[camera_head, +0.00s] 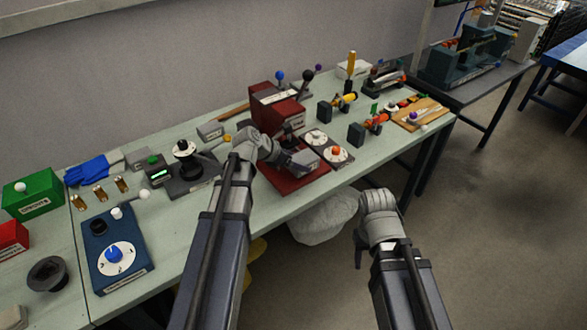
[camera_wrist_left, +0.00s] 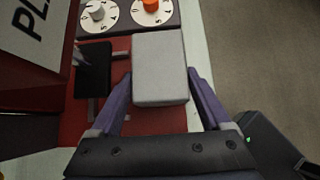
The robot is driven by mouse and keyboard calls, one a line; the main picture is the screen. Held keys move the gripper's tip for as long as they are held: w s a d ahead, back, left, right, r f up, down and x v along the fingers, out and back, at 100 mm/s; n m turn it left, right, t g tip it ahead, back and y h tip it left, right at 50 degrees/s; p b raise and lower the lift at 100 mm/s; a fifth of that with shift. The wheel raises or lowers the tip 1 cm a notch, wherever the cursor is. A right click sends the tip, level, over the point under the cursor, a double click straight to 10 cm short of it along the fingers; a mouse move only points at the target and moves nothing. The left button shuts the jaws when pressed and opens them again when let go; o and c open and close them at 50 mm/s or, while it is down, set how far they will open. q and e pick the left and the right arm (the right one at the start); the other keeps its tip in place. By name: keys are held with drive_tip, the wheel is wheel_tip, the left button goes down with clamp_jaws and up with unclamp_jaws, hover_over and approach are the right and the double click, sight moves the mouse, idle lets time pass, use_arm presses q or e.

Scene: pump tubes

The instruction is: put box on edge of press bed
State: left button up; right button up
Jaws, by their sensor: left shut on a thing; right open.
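The box (camera_wrist_left: 158,68) is a light grey block held between the two purple fingers of my left gripper (camera_wrist_left: 160,92). In the head view my left gripper (camera_head: 288,156) and the box (camera_head: 304,160) are over the front part of the press's red bed (camera_head: 298,185). Whether the box touches the bed is not clear. The red press (camera_head: 277,106) stands behind the bed, and the bed also shows in the left wrist view (camera_wrist_left: 150,121) with a black pad (camera_wrist_left: 93,69) beside the box. My right gripper (camera_head: 372,240) hangs off the table's front, empty; its fingers are hardly visible.
A dial panel with two white knob plates (camera_head: 326,147) lies right of the bed. A black device with a round top (camera_head: 188,170) stands left of it. The table's front edge (camera_head: 225,230) is close to the bed. A white bag (camera_head: 322,218) hangs below.

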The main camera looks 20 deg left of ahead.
use_arm(q)
wheel_tip(320, 180, down, 3)
drive_tip(key=shift+a+r+b, duration=0.15)
drive_tip(key=shift+r+b, duration=0.05)
drive_tip(key=shift+b, duration=0.65)
drive_tip(key=shift+r, duration=0.1)
use_arm(e)
drive_tip(key=shift+s+a+f, duration=0.1)
drive_tip(key=shift+a+f, duration=0.2)
drive_tip(key=shift+f, duration=0.3)
drive_tip(key=shift+s+a+f, duration=0.1)
drive_tip(key=shift+a+f, duration=0.2)
drive_tip(key=shift+f, duration=0.3)
drive_tip(key=shift+w+d, duration=0.1)
drive_tip(key=shift+d, duration=0.05)
use_arm(q)
drive_tip(key=shift+f, duration=0.2)
drive_tip(key=o, duration=1.5)
use_arm(e)
drive_tip(key=shift+f, duration=0.15)
use_arm(q)
drive_tip(key=shift+r, duration=0.1)
